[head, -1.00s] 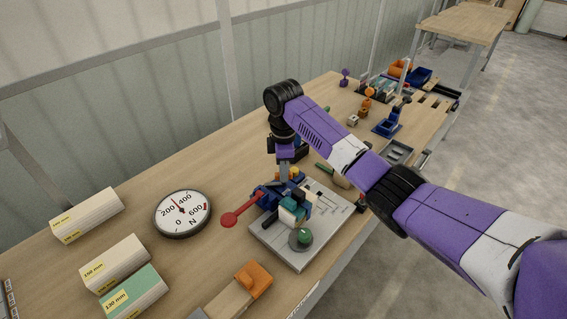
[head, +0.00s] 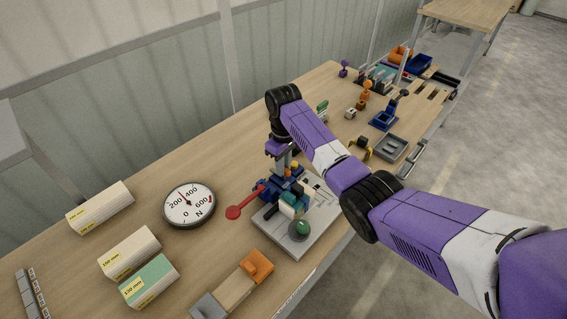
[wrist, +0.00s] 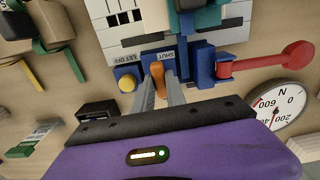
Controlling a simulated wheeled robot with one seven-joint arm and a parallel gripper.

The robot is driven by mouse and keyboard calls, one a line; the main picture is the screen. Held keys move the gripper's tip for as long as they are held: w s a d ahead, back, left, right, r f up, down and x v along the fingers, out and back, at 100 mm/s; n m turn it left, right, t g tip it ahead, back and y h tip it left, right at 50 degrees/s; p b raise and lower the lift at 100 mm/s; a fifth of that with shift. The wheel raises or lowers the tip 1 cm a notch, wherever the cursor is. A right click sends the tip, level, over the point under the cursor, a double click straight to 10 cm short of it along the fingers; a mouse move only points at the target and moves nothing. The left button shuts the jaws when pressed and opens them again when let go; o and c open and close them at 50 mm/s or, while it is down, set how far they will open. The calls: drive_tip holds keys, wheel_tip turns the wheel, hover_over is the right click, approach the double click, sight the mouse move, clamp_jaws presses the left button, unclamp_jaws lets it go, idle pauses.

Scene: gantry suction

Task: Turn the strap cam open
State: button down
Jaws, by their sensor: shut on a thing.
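The strap cam is a small orange lever (wrist: 158,74) on a blue block, beside the labels "SHUT" and "LET OFF" in the wrist view. My gripper (wrist: 162,88) is shut on this lever, one grey finger on each side. The lever's top lies close to the "SHUT" label. In the head view my gripper (head: 283,169) points down at the blue fixture (head: 265,196), and the fingertips and cam are largely hidden there. A red arm with a round knob (head: 233,212) sticks out to the left of the fixture; the knob also shows in the wrist view (wrist: 299,54).
A yellow button (wrist: 127,84) sits beside the cam. A round force gauge (head: 189,205) lies left of the fixture's pale base plate (head: 268,228). Labelled blocks (head: 149,280) stand at the front left. An orange-ended piece (head: 257,265) lies in front of the plate.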

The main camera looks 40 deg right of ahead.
drive_tip(key=shift+m, duration=0.3)
drive_tip(key=shift+r, duration=0.1)
drive_tip(key=c, duration=1.4)
unclamp_jaws()
drive_tip(key=shift+o, duration=0.2)
drive_tip(key=shift+r+b, duration=0.55)
drive_tip(key=shift+r, duration=3.3)
